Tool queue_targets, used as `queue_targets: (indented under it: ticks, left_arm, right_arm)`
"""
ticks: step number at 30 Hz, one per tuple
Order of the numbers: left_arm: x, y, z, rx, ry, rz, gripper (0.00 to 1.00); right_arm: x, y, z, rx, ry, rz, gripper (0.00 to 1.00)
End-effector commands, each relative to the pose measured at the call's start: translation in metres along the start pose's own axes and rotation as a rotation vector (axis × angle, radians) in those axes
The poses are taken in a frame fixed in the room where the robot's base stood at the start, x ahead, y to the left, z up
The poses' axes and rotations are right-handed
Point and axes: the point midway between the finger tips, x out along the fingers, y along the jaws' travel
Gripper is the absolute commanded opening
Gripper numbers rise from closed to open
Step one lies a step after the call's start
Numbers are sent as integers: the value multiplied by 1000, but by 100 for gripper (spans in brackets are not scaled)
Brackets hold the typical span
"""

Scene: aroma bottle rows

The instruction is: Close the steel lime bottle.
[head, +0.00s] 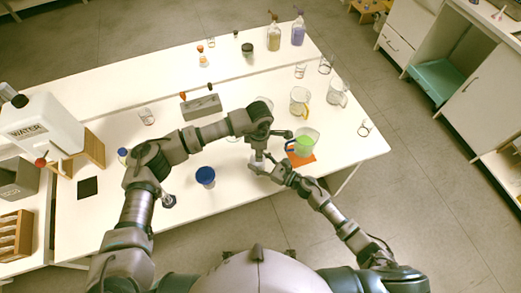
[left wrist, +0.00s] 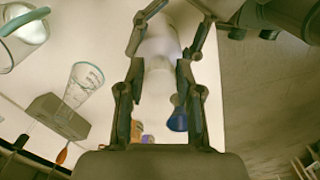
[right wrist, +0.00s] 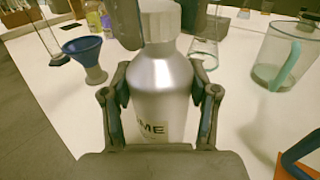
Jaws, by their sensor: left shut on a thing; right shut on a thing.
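The steel bottle (right wrist: 160,88) stands upright in the right wrist view, with "ME" readable on its label (right wrist: 152,130). A pale cap (right wrist: 160,20) sits on its top; I cannot tell how tightly. My right gripper (right wrist: 160,100) is shut around the bottle's body; it also shows in the head view (head: 272,170). My left gripper (head: 258,155) is at the bottle's top, and a dark finger of it touches or nearly touches the cap in the right wrist view. In the left wrist view the cap (left wrist: 158,66) and bottle (left wrist: 160,35) lie between its fingers (left wrist: 160,75).
A blue funnel (head: 205,175) stands left of the grippers. A grey block (head: 200,106) lies farther back. The table's front edge is near.

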Motion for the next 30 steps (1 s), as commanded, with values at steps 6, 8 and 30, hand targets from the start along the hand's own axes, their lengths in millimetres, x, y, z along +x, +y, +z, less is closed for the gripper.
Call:
queue_targets:
  ticks: [6,8,30]
  left_arm:
    - [6,0,0,-1,4,-2,23]
    - [7,0,0,0,4,-2,23]
    - [6,-5,-10,1601,3,-8,23]
  right_arm:
    - [-1,0,-2,3,2,0,0]
    - [-1,0,-2,3,2,0,0]
    - [-2,-1,-2,3,3,-3,0]
